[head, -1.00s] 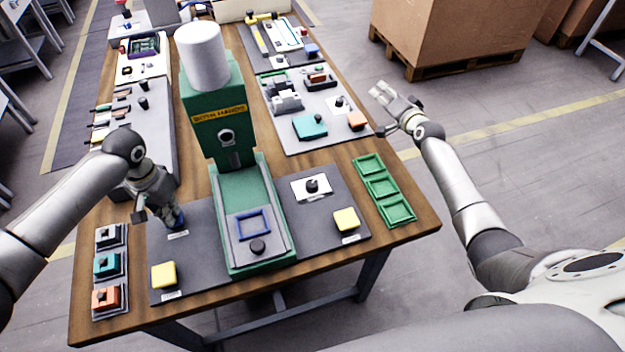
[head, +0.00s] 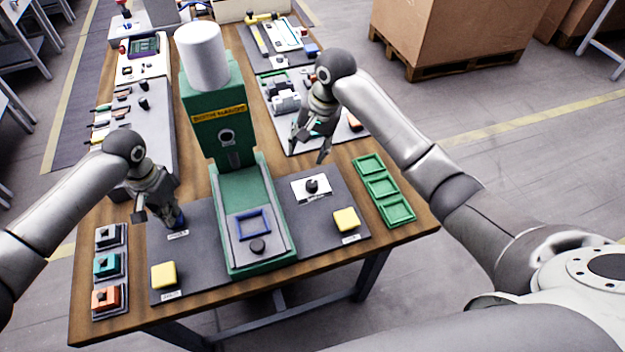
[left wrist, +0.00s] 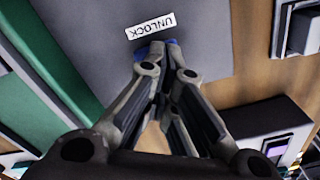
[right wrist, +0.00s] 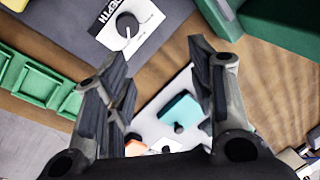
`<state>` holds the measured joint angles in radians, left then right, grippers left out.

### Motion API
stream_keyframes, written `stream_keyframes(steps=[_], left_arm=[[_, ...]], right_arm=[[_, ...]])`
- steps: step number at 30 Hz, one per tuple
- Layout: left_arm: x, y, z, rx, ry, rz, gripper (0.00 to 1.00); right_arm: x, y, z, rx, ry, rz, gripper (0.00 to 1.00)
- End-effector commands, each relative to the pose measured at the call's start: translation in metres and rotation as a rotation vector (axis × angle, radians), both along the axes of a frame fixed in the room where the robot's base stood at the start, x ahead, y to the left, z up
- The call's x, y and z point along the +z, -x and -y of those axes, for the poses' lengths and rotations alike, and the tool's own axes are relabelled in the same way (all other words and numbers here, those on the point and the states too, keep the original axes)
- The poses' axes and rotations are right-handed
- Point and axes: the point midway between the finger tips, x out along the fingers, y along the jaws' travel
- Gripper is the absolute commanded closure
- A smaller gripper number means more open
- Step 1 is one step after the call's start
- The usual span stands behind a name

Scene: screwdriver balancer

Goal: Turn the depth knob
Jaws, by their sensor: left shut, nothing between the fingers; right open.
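The depth knob (head: 312,185) is a dark round knob on a white label plate, on the grey panel right of the green machine. The right wrist view shows the knob (right wrist: 127,24) with a white pointer line, past the left fingertip. My right gripper (head: 309,147) is open and empty, above and behind the knob, apart from it. My left gripper (head: 172,218) is shut with nothing held, at the panel's left part. Its fingertips are at a blue part (left wrist: 148,48) beside the UNLOCK label (left wrist: 150,25) and mostly hide it.
The green machine (head: 222,115) with a white cylinder on top stands between my arms. Yellow buttons (head: 346,219) (head: 163,275) sit on the panel. Green trays (head: 382,186) lie at the right edge. A board with a teal block (right wrist: 181,108) lies below my right gripper.

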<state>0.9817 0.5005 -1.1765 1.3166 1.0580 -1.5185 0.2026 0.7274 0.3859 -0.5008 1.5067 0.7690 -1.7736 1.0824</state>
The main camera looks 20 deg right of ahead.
Motion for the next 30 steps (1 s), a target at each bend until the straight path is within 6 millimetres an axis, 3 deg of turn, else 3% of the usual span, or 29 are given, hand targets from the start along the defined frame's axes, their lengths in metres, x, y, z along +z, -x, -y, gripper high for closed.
stream_keyframes(steps=[6, 11, 24, 30], left_arm=[[-0.002, 0.001, -0.001, 0.0, -0.002, -0.003, 1.0], [-0.002, 0.001, -0.001, 0.0, -0.002, -0.003, 1.0], [-0.002, 0.001, -0.001, 0.0, -0.002, -0.003, 1.0], [-0.002, 0.001, -0.001, 0.0, -0.002, -0.003, 1.0]], right_arm=[[0.014, 0.026, 0.002, -0.011, 0.12, -0.095, 0.49], [0.011, 0.032, 0.004, -0.015, 0.146, -0.117, 0.49], [-0.069, 0.03, 0.001, -0.015, 0.146, -0.119, 0.49], [-0.095, 0.029, 0.0, -0.015, 0.146, -0.118, 0.49]])
